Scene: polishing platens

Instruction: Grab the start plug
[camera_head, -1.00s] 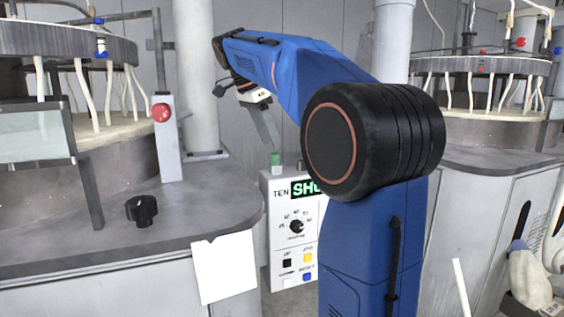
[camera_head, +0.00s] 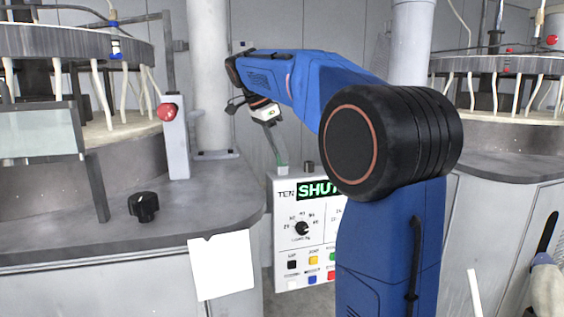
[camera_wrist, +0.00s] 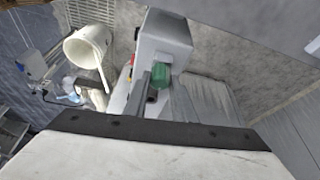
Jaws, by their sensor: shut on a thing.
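The start plug appears as a small green block (camera_wrist: 159,75) on the end of a grey control box (camera_wrist: 164,38) in the wrist view. My gripper (camera_wrist: 161,82) has one finger on each side of the plug and is shut on it. In the head view my gripper (camera_head: 278,148) reaches down to the left part of the control box's top (camera_head: 285,215). The plug there is mostly hidden by the fingers. A dark round knob (camera_head: 309,167) stands on the box top to the right of my gripper. My arm hides the box's right part.
A grey counter (camera_head: 100,235) with a black knob (camera_head: 143,207) and a red button post (camera_head: 178,140) stands at the left. A white sheet (camera_head: 222,265) hangs on its front. A white bucket (camera_wrist: 88,48) lies beyond the box in the wrist view.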

